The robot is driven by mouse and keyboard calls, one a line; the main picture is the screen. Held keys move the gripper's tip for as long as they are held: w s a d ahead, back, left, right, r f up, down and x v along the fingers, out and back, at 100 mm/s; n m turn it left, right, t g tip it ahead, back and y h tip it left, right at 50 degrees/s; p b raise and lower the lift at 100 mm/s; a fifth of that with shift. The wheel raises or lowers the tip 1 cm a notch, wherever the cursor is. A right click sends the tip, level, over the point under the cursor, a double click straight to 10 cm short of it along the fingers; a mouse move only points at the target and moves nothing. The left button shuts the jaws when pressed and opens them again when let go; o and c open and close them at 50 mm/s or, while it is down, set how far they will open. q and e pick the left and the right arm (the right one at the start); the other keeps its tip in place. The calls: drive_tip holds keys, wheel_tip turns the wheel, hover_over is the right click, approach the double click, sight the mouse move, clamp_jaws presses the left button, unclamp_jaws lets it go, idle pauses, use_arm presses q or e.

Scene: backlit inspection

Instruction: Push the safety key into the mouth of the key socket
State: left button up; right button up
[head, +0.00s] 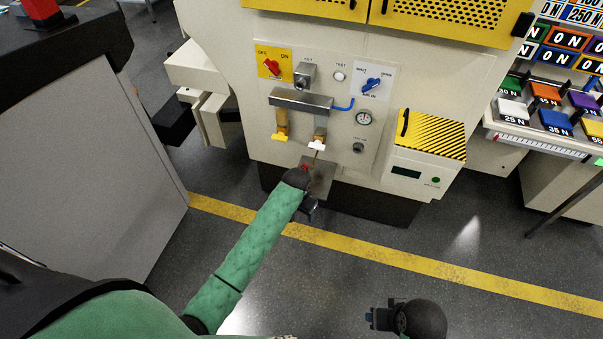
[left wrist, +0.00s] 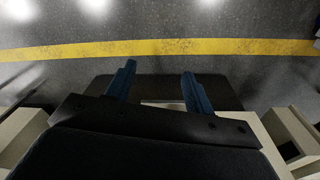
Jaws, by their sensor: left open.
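The key socket (head: 304,75) is a small metal block under the KEY label on the cream machine panel. Below it, under a metal bar (head: 300,100), hang a yellow-tagged piece (head: 281,128) and a brass piece with a white tag (head: 318,143). I cannot tell which one is the safety key. My left gripper (head: 311,207) is low in front of the machine, below these pieces and apart from them. In the left wrist view its two blue fingers (left wrist: 159,82) are spread with nothing between them. My right gripper (head: 370,318) is at the bottom, over the floor, far from the panel.
A yellow-black striped box (head: 433,135) juts out at right. A grey cabinet (head: 90,150) stands at left. The floor before the machine is clear, with a yellow line (head: 400,262).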

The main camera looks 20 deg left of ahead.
use_arm(q)
drive_tip(key=shift+n+g+y, duration=0.3)
drive_tip(key=shift+y, duration=0.1)
drive_tip(key=w+a, duration=0.2)
drive_tip(key=w, duration=0.4)
drive_tip(key=w+a+r, duration=0.1)
drive_tip(key=w+a, duration=0.1)
drive_tip(key=w, duration=0.4)
drive_tip(key=w+a+r, duration=0.1)
drive_tip(key=w+a, duration=0.2)
drive_tip(key=w, duration=0.4)
drive_tip(key=shift+r, duration=0.15)
drive_tip(key=shift+w, duration=0.1)
drive_tip(key=shift+f, duration=1.15)
drive_tip(key=f, duration=0.4)
drive_tip(key=shift+s+a+f+p, duration=0.2)
drive_tip(key=shift+s+f+p, duration=0.1)
drive_tip(key=shift+p, duration=0.1)
drive_tip(key=shift+f, duration=0.4)
use_arm(e)
drive_tip(key=shift+s+d+r, duration=0.55)
drive_tip(key=shift+r, duration=0.1)
